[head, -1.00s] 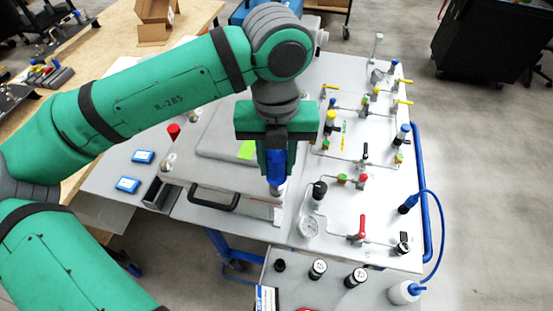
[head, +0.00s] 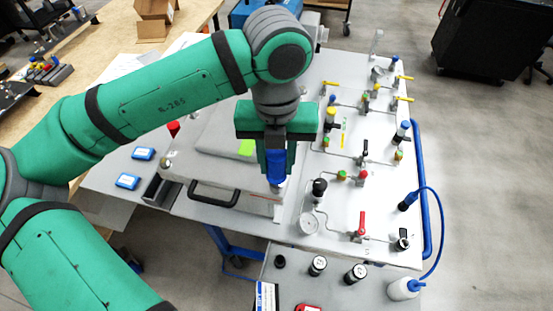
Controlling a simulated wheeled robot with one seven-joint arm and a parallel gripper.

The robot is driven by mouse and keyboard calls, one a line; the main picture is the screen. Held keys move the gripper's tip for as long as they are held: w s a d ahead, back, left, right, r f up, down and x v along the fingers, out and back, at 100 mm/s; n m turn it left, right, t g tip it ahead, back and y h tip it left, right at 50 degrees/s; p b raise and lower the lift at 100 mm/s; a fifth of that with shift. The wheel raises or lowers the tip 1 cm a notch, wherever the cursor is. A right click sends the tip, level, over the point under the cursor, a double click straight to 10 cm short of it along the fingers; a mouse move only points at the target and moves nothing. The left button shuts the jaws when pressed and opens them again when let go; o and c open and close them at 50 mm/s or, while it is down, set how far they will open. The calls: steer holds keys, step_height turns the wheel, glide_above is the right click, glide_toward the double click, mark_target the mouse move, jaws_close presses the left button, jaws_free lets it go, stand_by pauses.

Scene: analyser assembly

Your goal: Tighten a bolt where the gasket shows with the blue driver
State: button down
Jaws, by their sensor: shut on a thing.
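My gripper (head: 277,160) points down over the front right part of the grey lidded unit and is shut on the blue driver (head: 275,167). The driver hangs upright between the fingers, with its lower end at or just above the unit's right front edge. I cannot tell whether its tip touches a bolt. The bolts and any showing gasket are too small or hidden behind the gripper.
Two blue boxes (head: 127,181) lie left of the unit. Black-capped jars (head: 317,265) stand on the front shelf. A blue hose (head: 442,240) curves at the right.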

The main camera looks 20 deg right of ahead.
steer(key=m, duration=1.1)
steer(key=shift+m, duration=0.3)
steer(key=c, duration=1.4)
jaws_free()
steer(key=shift+c, duration=0.2)
